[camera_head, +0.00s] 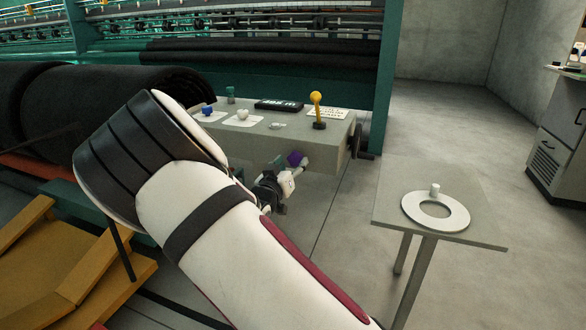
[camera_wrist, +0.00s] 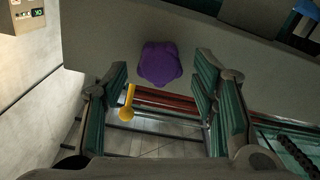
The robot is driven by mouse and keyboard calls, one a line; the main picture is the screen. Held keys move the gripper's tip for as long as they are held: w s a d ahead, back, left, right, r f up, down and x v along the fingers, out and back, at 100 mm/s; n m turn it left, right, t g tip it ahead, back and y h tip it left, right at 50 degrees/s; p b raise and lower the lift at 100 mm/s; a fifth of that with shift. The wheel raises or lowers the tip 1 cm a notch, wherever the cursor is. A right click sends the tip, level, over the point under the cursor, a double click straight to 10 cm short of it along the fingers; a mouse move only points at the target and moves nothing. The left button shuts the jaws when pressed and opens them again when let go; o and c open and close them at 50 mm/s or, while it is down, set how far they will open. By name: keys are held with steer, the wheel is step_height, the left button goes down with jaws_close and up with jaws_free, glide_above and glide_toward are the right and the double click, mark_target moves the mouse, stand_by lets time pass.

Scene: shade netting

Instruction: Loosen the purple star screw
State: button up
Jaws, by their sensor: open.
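The purple star screw (camera_head: 296,158) sits on the front face of the grey box (camera_head: 340,141). In the wrist view the purple star screw (camera_wrist: 160,63) is a rounded, lobed knob against the grey face. My gripper (camera_head: 290,172) is just in front of it, partly hidden behind my arm in the head view. In the wrist view my gripper (camera_wrist: 161,76) is open and empty. One finger is on each side of the knob, with a visible gap to both. How far the fingertips reach in depth along the knob is hard to tell.
A yellow-topped lever (camera_head: 316,108), a dark sign (camera_head: 279,106) and small knobs stand on the box top. A dark crank (camera_head: 362,145) is on its right end. A small table (camera_head: 480,220) with a white ring (camera_head: 412,212) stands right. Black rolls (camera_head: 110,92) lie left.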

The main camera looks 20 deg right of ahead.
mark_target(295, 159)
steer(key=m+b, duration=0.1)
steer(key=m, duration=0.1)
steer(key=shift+f+m, duration=0.2)
steer(key=shift+m, duration=0.2)
steer(key=shift+r, duration=0.2)
steer(key=shift+w+d, duration=0.1)
steer(key=shift+b+x, duration=0.5)
steer(key=shift+x, duration=0.65)
jaws_close()
steer(key=shift+r+p, duration=0.1)
steer(key=shift+p, duration=0.3)
